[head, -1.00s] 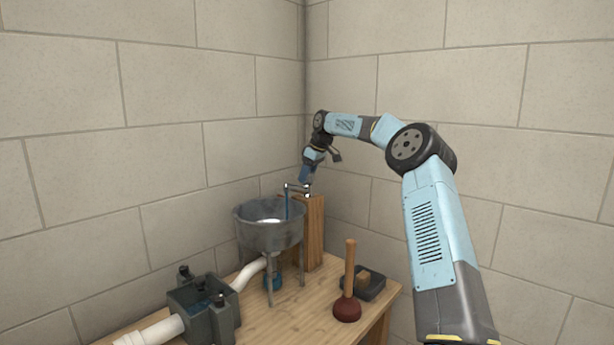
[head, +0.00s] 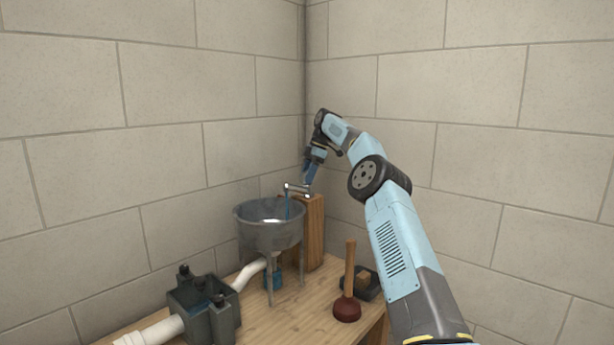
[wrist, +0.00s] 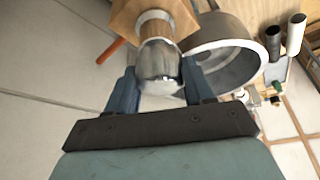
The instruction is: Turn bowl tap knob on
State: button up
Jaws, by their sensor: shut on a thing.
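The grey metal bowl (head: 270,237) stands on legs on the wooden table, and the wrist view shows its rim (wrist: 222,52) at the upper right. The tap (head: 296,188) sits on top of a wooden post (head: 315,232) behind the bowl. In the wrist view the shiny rounded tap knob (wrist: 158,62) is between the two blue fingers of my gripper (wrist: 160,85). My gripper (head: 309,184) is shut on the knob, coming from above. The fingers hide the knob's sides.
A plunger (head: 348,305) stands at the table's front right, near a dark block-like item (head: 368,285). A dark grey box (head: 208,310) with white pipes (head: 160,331) is at the front left. Brick walls (head: 150,80) meet in a corner behind the tap.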

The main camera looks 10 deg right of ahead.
jog(key=shift+d+n, duration=0.2)
jog(key=shift+n, duration=0.3)
dwell(0.3)
jog(key=o, duration=0.7)
jog(key=shift+w, duration=0.1)
jog(key=o, duration=0.3)
jog(key=shift+a, duration=0.1)
